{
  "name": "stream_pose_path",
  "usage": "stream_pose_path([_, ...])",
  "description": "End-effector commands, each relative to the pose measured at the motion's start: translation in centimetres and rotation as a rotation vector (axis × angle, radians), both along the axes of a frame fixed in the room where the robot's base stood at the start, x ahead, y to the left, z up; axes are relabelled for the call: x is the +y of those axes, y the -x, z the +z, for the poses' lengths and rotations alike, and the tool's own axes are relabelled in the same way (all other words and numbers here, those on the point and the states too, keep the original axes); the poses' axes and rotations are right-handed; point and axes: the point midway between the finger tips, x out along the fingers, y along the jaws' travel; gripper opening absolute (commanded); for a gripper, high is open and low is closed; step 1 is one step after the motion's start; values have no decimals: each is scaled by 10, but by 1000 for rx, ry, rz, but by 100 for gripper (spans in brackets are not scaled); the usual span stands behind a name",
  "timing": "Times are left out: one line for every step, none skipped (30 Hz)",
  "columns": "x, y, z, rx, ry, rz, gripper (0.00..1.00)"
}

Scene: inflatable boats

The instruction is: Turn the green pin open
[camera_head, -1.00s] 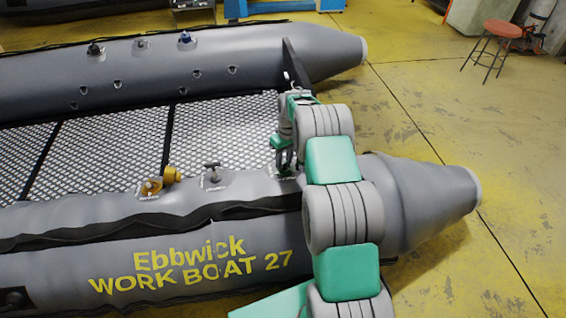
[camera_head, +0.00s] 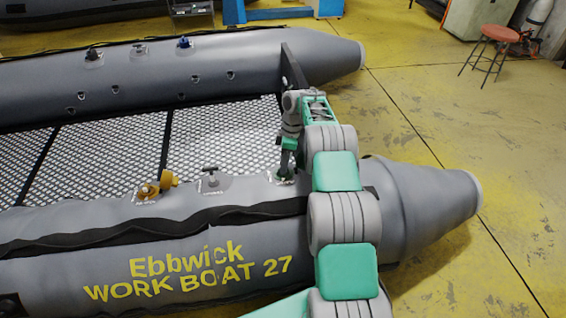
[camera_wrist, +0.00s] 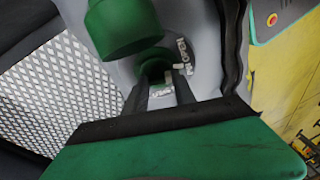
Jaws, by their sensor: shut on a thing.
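The green pin (camera_wrist: 157,72) sits in a round green valve on the boat's grey near tube. In the wrist view, white lettering is beside it, with OPEN readable on one label and the other partly hidden. My gripper (camera_wrist: 160,84) is shut on the pin, its two dark fingers reaching down to it on either side. A larger green cap (camera_wrist: 122,24) stands beside the valve at the top of the wrist view. In the head view, my gripper (camera_head: 285,174) points down at the right end of the row of valves, and the pin itself is mostly hidden.
A grey valve with a T-handle (camera_head: 211,178) and a yellow valve (camera_head: 147,191) lie to the left along the near tube. The far tube (camera_head: 235,75) carries more valves.

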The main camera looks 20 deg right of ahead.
Motion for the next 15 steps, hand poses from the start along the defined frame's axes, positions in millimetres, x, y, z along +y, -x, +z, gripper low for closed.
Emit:
stream_pose_path([-1, 0, 3, -1, -6, 27, 0])
stream_pose_path([-1, 0, 3, -1, -9, 45, 0])
stream_pose_path([-1, 0, 3, -3, -14, 68, 0])
stream_pose_path([-1, 0, 3, -5, -17, 83, 0])
stream_pose_path([-1, 0, 3, -4, -19, 96, 0])
stream_pose_path([-2, 0, 3, -4, -23, 114, 0])
stream_pose_path([-2, 0, 3, -5, -25, 126, 0])
stream_pose_path([-2, 0, 3, -6, -27, 136, 0])
stream_pose_path([-2, 0, 2, -6, -29, 149, 0])
stream_pose_path([-2, -1, 2, -7, -31, 157, 0])
stream_pose_path([-2, -1, 2, -8, -32, 164, 0])
stream_pose_path([-2, 0, 1, -8, -34, 171, 0])
stream_pose_path([-2, -1, 1, -8, -35, 176, 0])
stream_pose_path([-2, -1, 1, -9, -35, 180, 0])
stream_pose_path([-2, -1, 1, -8, -36, 184, 0])
